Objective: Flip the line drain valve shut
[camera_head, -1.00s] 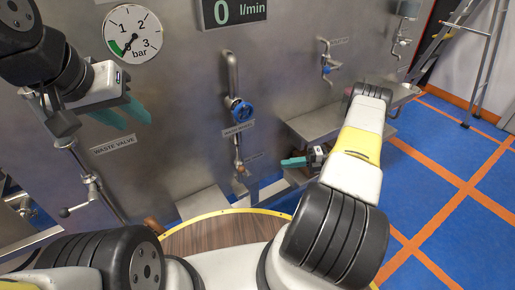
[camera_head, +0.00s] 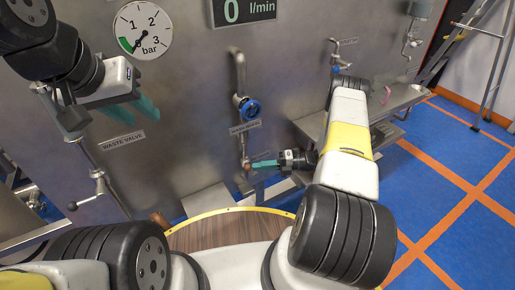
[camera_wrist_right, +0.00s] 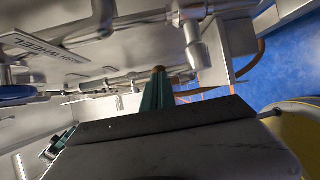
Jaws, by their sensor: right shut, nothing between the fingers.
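The line drain valve (camera_head: 246,164) is the small brassy fitting low on the vertical pipe below the blue handwheel in the head view. My right gripper (camera_head: 264,164) is shut and empty, its teal fingertips pointing left, right beside this fitting. I cannot tell whether they touch. In the right wrist view the closed teal fingers (camera_wrist_right: 157,92) point ahead, with a brownish tip just beyond them. The lever's exact position is too small to tell. My left gripper (camera_head: 133,108) hangs open and empty at upper left, in front of the panel.
The blue handwheel (camera_head: 249,109) sits on the pipe above the drain fitting. A gauge (camera_head: 143,30) and flow display (camera_head: 238,11) are higher up. The waste valve lever (camera_head: 98,176) is at left. A metal shelf (camera_head: 312,124) lies behind my right forearm. A round wooden top (camera_head: 225,231) is below.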

